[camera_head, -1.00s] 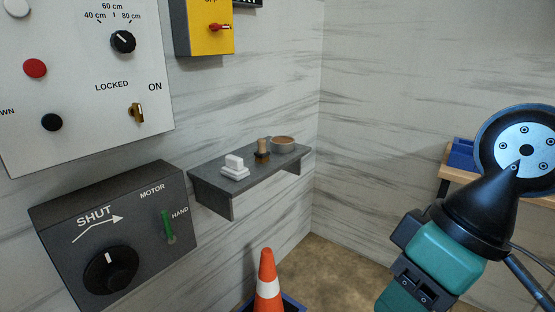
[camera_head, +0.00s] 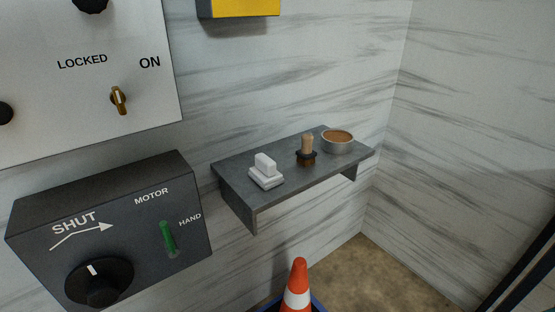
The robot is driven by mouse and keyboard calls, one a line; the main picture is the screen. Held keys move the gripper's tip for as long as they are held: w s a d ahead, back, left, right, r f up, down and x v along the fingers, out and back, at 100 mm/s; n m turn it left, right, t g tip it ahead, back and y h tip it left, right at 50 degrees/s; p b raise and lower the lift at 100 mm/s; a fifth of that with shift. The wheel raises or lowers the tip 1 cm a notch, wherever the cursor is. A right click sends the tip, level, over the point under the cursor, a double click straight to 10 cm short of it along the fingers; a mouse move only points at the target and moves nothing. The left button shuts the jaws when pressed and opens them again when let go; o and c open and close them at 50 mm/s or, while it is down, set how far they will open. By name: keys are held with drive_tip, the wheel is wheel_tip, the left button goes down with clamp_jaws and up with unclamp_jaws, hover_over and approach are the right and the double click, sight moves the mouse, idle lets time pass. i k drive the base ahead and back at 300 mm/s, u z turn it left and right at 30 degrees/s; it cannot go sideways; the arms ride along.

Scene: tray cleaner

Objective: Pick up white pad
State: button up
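The white pad (camera_head: 266,177) lies on the left part of a dark grey wall shelf (camera_head: 228,173). It has a flat base and a raised white block as a grip on top. Nothing touches it from above. My gripper is not in the picture, so I cannot see how it stands to the pad.
A dark control box (camera_head: 110,215) juts from the wall at left. An orange and white cone (camera_head: 299,285) stands below.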

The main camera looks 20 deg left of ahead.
sight(265, 173)
drive_tip(key=u, duration=0.3)
drive_tip(key=i, duration=0.7)
drive_tip(key=u, duration=0.85)
drive_tip(key=i, duration=0.3)
drive_tip(key=u, duration=0.3)
